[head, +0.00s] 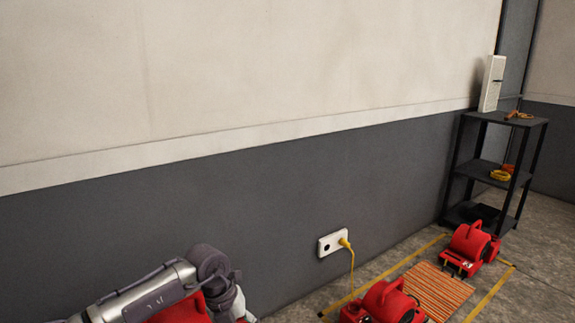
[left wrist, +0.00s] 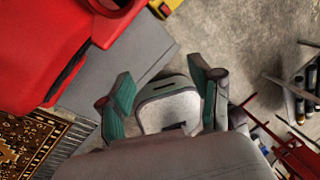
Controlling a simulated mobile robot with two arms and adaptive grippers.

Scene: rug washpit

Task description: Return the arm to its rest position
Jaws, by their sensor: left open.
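My left arm (head: 150,292) enters the head view at the lower left, in front of the grey lower wall. Its wrist end shows near the bottom edge, and the fingertips cannot be made out there. In the left wrist view my left gripper (left wrist: 160,80) is open, with its two teal fingers apart. I see nothing held between them. A pale grey rounded piece shows between and beyond the fingers; I cannot tell what it is. My right arm and gripper are in neither view.
A wall socket (head: 331,243) has a yellow plug and cord. Red blowers (head: 469,250) stand by a striped orange rug (head: 437,291) on the floor. A black shelf (head: 490,172) stands at right. In the left wrist view a large red body (left wrist: 45,45) and patterned rug (left wrist: 35,145) lie left.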

